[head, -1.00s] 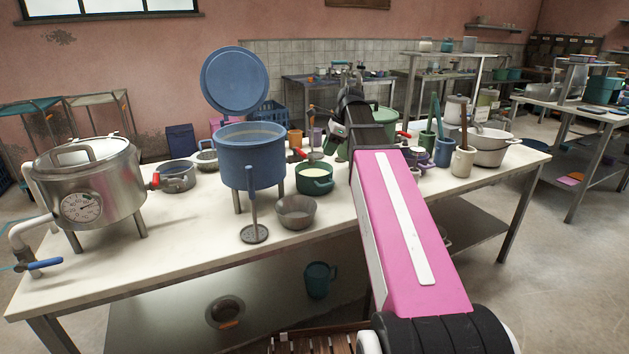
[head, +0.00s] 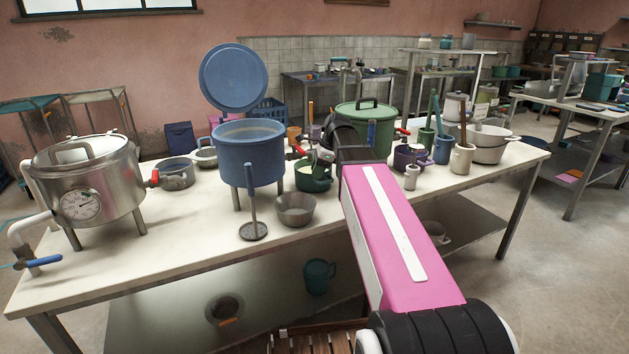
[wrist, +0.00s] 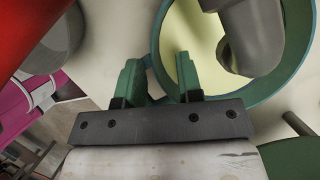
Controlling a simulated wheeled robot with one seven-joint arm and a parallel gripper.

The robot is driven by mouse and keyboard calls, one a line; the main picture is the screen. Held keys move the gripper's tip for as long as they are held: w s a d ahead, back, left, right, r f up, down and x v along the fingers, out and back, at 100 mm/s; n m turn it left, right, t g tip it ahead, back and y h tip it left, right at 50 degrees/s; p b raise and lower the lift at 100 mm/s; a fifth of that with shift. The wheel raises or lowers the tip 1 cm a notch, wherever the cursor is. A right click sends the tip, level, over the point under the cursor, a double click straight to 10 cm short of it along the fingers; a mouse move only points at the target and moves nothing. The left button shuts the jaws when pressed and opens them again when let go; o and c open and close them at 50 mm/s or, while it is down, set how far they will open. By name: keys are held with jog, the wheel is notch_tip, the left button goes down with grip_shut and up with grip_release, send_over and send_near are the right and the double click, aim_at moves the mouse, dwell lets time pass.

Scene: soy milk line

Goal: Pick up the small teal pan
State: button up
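The small teal pan (head: 306,183) stands on the white table, right of the blue pot and partly hidden behind my arm. It holds something pale yellow. In the wrist view the pan (wrist: 160,62) fills the upper right, and a grey rounded part covers some of its inside. My gripper (wrist: 159,78) is open, with its two green fingers apart. The pan's near-left rim shows between them, with the right finger overlapping the rim and the left finger outside it. I cannot tell whether either finger touches the pan.
The blue pot (head: 249,155) on legs and a small grey bowl (head: 295,209) stand to the left and in front. The green lidded pot (head: 372,125) is behind my arm. A purple pot (head: 409,158) and cups crowd the right.

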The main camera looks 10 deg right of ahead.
grip_shut()
dwell(1.4)
